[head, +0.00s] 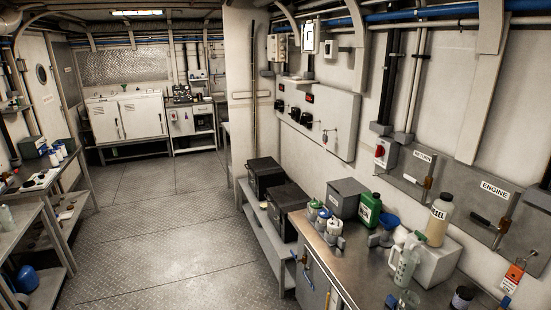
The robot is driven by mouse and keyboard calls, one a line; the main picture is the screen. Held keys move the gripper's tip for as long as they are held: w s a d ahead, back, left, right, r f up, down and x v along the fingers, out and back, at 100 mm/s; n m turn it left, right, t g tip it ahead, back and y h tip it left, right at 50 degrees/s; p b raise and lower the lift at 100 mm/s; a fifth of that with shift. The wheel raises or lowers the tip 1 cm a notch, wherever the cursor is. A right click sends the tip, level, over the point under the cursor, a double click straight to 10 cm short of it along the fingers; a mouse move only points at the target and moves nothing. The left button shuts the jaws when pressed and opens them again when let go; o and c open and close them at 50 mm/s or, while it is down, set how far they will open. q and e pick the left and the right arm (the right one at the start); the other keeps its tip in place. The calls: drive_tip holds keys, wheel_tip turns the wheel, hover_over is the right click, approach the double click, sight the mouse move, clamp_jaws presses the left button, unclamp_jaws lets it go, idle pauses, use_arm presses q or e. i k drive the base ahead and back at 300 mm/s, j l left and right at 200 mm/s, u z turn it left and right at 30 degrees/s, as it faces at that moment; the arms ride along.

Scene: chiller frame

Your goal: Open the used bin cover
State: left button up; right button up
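No label marking a used bin can be read, so I cannot tell which container it is. A grey box (345,198) with a flat closed top stands on the metal counter (334,257), against the right wall. Two dark boxes with closed tops, a farther one (265,176) and a nearer one (287,209), sit on a low grey bench (262,228) left of the counter. Neither of my grippers is in view.
Shelving (38,216) lines the left side. The metal floor (165,235) between is clear. White cabinets (127,117) stand at the back.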

sight(348, 187)
drive_tip(key=i+j+u, duration=0.1)
drive_tip(key=i, duration=0.75)
drive_tip(key=i+j+u, duration=0.1)
drive_tip(key=i, duration=0.8)
drive_tip(key=i+z, duration=0.25)
drive_tip(key=z, duration=0.15)
drive_tip(key=i+j+z, duration=0.2)
drive_tip(key=z, duration=0.2)
drive_tip(key=i+j+z, duration=0.25)
drive_tip(key=z, duration=0.15)
drive_tip(key=i+j+z, duration=0.15)
drive_tip(key=z, duration=0.25)
drive_tip(key=j, duration=0.1)
